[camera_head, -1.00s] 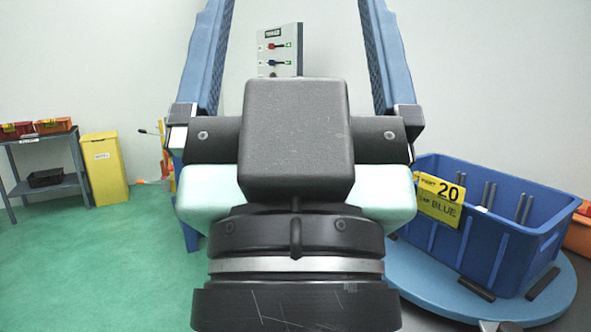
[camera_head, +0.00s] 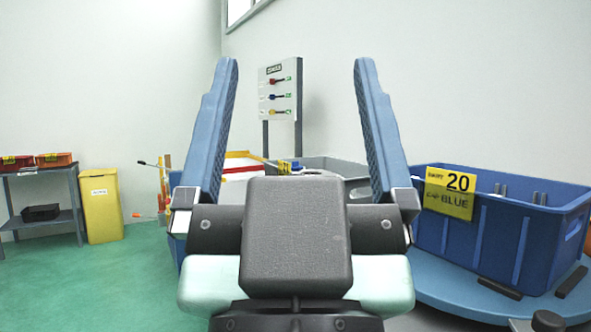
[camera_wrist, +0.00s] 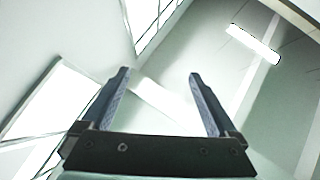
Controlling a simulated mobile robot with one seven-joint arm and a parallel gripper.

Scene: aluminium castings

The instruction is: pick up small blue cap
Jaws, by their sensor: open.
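In the wrist view my gripper (camera_wrist: 159,74) is also open and empty, pointing at the ceiling and windows.
The blue bin rests on a round blue platform (camera_head: 430,285). A grey bin (camera_head: 345,170) and a wall board with coloured levers (camera_head: 280,90) are behind my gripper. At left are a shelf (camera_head: 40,190), a yellow bin (camera_head: 103,205) and open green floor (camera_head: 120,280).

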